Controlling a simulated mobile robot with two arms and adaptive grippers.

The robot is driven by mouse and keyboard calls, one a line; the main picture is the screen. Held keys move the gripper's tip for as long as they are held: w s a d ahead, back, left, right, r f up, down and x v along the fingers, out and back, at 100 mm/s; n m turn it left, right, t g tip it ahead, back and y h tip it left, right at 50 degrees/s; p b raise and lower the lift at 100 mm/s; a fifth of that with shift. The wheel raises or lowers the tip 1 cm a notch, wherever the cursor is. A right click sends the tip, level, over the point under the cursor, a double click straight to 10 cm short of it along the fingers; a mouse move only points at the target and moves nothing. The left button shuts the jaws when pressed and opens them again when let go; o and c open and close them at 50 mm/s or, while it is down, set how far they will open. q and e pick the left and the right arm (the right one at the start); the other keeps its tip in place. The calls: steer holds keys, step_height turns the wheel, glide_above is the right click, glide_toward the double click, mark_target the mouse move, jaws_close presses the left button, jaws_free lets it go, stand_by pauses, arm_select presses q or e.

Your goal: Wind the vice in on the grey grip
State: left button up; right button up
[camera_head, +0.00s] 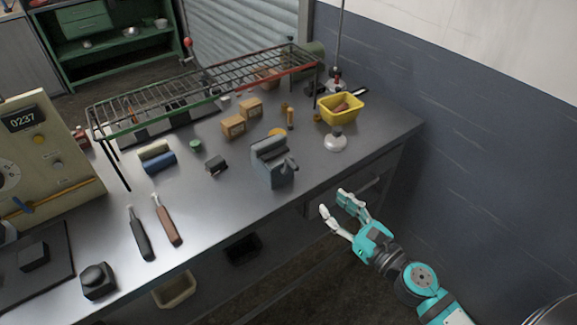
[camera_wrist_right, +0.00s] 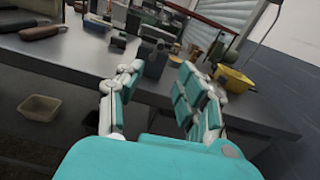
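The vice (camera_head: 270,160) is a blue-grey block-shaped tool standing on the metal workbench near its front edge, with a grey grip (camera_head: 288,166) on its right side. My right gripper (camera_head: 334,201) is open and empty, in front of the bench edge, to the lower right of the vice and apart from it. In the right wrist view the fingers (camera_wrist_right: 157,90) are spread, and the vice (camera_wrist_right: 155,56) shows beyond and between them, partly hidden. My left gripper is not in view.
A wire rack (camera_head: 205,85) spans the back. Two handled tools (camera_head: 140,234) lie at front left.

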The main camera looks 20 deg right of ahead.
steer(key=p, duration=0.2)
glide_toward(294, 163)
steer(key=x, duration=0.3)
steer(key=p+x, duration=0.1)
steer(key=x, duration=0.2)
steer(key=p+x, duration=0.1)
steer(key=x, duration=0.2)
steer(key=shift+f, duration=0.35)
steer(key=shift+w+a, duration=0.25)
steer(key=shift+w, duration=0.2)
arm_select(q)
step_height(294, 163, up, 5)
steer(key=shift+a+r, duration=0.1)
arm_select(e)
jaws_close()
